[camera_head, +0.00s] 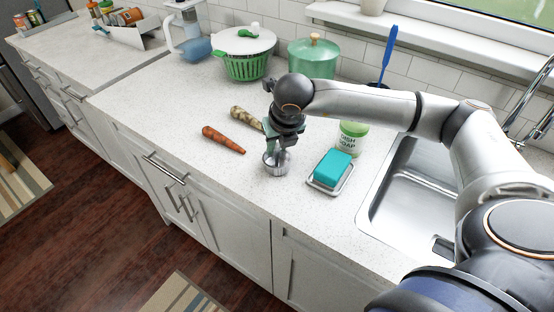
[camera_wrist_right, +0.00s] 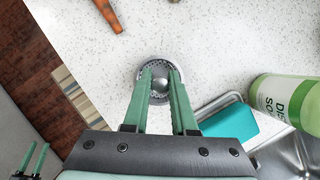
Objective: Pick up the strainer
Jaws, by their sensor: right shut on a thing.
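The strainer (camera_head: 277,167) is a small round metal cup with a perforated rim and a centre knob, at the front of the counter. My right gripper (camera_head: 282,150) points down from above with its fingers at the strainer. In the right wrist view, the green fingers (camera_wrist_right: 160,88) are shut on the knob of the strainer (camera_wrist_right: 148,71). The strainer is upright, on or very close to the counter; I cannot tell if there is a gap. My left gripper (camera_wrist_right: 34,158) shows small at the lower left of the right wrist view, fingers apart and empty; the head view does not show it.
A teal sponge (camera_head: 333,164) on a metal dish and a dish soap bottle (camera_head: 352,137) stand right of the strainer, before the sink (camera_head: 412,195). A carrot (camera_head: 223,140) and a parsnip-like vegetable (camera_head: 245,118) lie left.

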